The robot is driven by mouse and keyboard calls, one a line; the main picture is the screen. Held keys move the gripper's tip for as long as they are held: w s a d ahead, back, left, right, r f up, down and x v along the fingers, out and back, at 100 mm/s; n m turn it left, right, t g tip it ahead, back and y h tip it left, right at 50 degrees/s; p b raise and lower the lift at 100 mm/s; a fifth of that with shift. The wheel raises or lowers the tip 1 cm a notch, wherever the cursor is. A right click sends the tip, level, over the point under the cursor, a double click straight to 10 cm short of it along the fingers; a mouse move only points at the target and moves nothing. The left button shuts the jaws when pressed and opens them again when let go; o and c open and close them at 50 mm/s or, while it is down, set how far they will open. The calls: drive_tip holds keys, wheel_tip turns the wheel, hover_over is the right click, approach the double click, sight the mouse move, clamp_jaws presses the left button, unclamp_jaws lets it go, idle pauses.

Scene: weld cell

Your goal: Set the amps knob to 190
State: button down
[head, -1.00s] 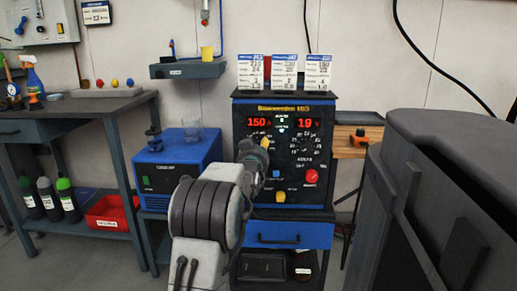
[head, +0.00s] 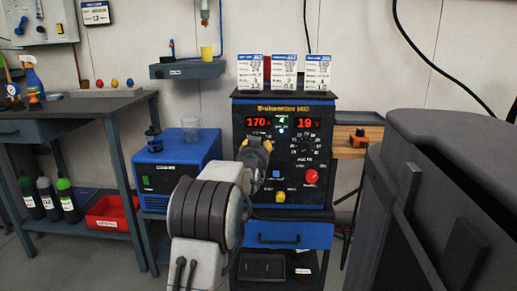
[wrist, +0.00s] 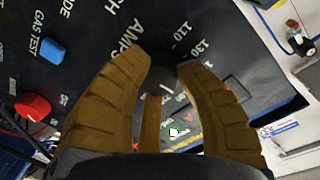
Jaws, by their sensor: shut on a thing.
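The welder (head: 284,107) has a black front panel with two red displays. The left amps display (head: 258,123) reads 170 and the right volts display (head: 307,123) reads 19. My gripper (head: 262,143) is at the left knob, below the amps display. In the wrist view my gripper (wrist: 165,75) has its two brown fingers on either side of the dark amps knob (wrist: 172,97), shut on it. The word AMPS and the marks 110 and 130 show beside it. In the head view my arm hides most of this knob.
The volts knob (head: 305,145) is to the right of my gripper. A red knob (head: 311,176), a yellow knob (head: 280,196) and a blue button (head: 276,174) sit lower on the panel. Three white cards (head: 284,72) stand on top of the welder.

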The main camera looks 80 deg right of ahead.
drive_tip(key=shift+r, duration=0.4)
drive_tip(key=c, duration=1.2)
unclamp_jaws()
drive_tip(key=o, duration=0.4)
drive_tip(key=shift+f, duration=0.25)
drive_tip(key=shift+a, duration=0.15)
drive_tip(key=a, duration=1.1)
drive_tip(key=shift+w+a+r, duration=0.15)
drive_tip(key=shift+a+r, duration=0.2)
